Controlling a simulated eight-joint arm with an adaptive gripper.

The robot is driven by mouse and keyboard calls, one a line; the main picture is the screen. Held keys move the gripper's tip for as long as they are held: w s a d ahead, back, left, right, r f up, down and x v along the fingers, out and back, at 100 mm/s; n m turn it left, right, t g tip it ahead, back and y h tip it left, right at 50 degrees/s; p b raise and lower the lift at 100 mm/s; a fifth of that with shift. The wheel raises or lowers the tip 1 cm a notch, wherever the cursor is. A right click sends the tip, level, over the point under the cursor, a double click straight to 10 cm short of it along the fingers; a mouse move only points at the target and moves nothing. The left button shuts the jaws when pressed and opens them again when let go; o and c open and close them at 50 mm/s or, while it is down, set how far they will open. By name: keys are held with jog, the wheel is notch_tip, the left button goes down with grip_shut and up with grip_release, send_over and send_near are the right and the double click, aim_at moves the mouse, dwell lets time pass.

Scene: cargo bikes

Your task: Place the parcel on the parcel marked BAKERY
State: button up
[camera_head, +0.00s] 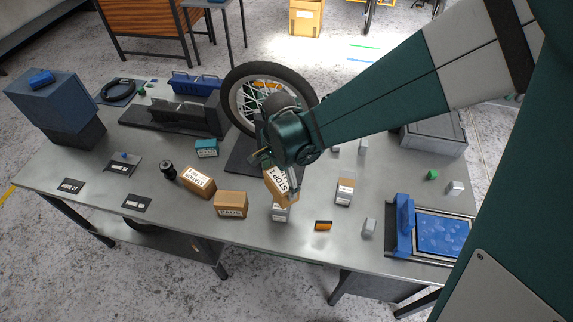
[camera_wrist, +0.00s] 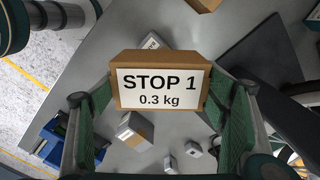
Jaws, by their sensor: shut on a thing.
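My gripper (camera_head: 270,168) is shut on a brown parcel (camera_head: 281,184) and holds it over the bench. In the wrist view the held parcel (camera_wrist: 160,92) sits between both green finger pads, its label reading "STOP 1, 0.3 kg". In the head view it looks tilted. Just below it in the picture is a small box (camera_head: 281,213) with a pale label, partly hidden; I cannot tell whether they touch. Two brown parcels lie to the left, one (camera_head: 198,182) apparently reading STOP, the other (camera_head: 231,205) with unclear text. I cannot read BAKERY on any label.
Another labelled box (camera_head: 345,191) stands to the right, with an orange-black item (camera_head: 323,225) nearby. A bike wheel (camera_head: 262,95) stands behind my gripper. A blue tray (camera_head: 443,236) is at the right, a dark blue box (camera_head: 45,95) at the far left.

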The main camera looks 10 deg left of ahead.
jog(key=shift+f, duration=0.15)
jog(key=shift+f, duration=1.95)
jog(key=shift+f, duration=0.15)
jog(key=o, duration=1)
jog(key=shift+o, duration=0.2)
jog(key=shift+r, duration=0.2)
jog(key=shift+r, duration=6)
jog(key=shift+d, duration=0.1)
